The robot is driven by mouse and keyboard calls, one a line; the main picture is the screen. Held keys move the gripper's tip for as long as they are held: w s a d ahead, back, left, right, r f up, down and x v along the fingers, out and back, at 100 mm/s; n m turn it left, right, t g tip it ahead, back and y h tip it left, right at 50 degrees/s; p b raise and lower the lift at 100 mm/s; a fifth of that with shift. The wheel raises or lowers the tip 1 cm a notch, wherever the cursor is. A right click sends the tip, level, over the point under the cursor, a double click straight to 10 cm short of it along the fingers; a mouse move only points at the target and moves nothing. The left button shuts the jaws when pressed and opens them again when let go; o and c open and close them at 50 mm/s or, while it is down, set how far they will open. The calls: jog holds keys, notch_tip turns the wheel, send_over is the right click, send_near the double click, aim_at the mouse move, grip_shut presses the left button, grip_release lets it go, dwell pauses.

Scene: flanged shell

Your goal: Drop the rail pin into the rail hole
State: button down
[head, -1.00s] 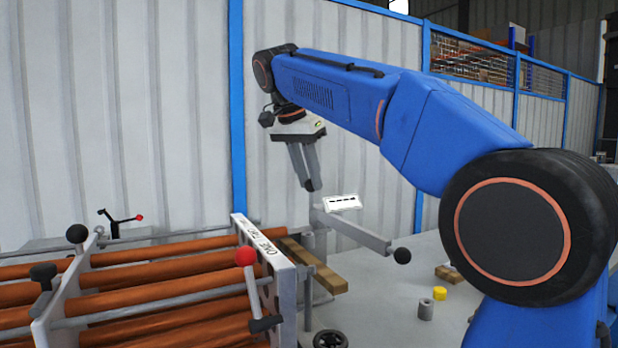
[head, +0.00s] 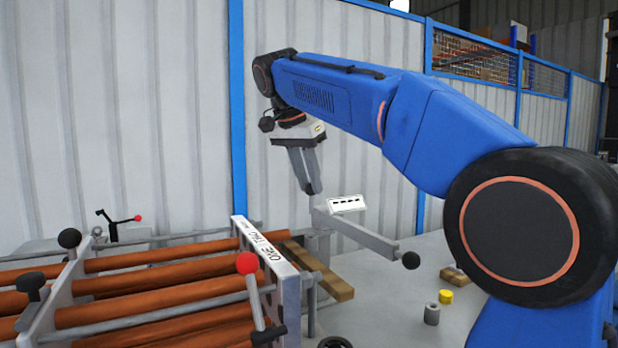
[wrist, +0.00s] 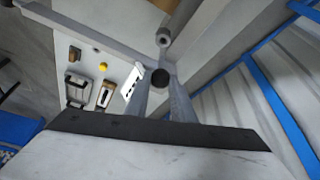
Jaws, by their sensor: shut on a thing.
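My gripper (head: 310,188) points down beside the white wall, above the near-left end of a grey arm bar (head: 365,237). It is shut on a small dark round piece (wrist: 160,78), seen end-on between the fingertips in the wrist view. This looks like the rail pin; most of it is hidden. In the wrist view a grey tube end (wrist: 164,37) lies just beyond the fingertips, apart from the dark piece in the picture. I cannot tell which opening is the rail hole, nor the height of the piece above it.
A rack with orange rollers (head: 160,262) and a lettered end plate (head: 262,246) stands at left. A red-knobbed lever (head: 247,263) rises in front. A white slotted plate (head: 346,203) stands near the gripper. A grey cylinder (head: 432,314) and yellow piece (head: 446,296) sit at right.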

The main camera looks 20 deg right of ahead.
aim_at(310, 211)
jog(key=shift+f, duration=3.55)
jog(key=c, duration=1.4)
grip_release()
jog(key=shift+f, duration=0.1)
jog(key=shift+c, duration=0.2)
jog(key=v, duration=1.7)
jog(key=shift+a, duration=0.2)
jog(key=shift+s, duration=0.15)
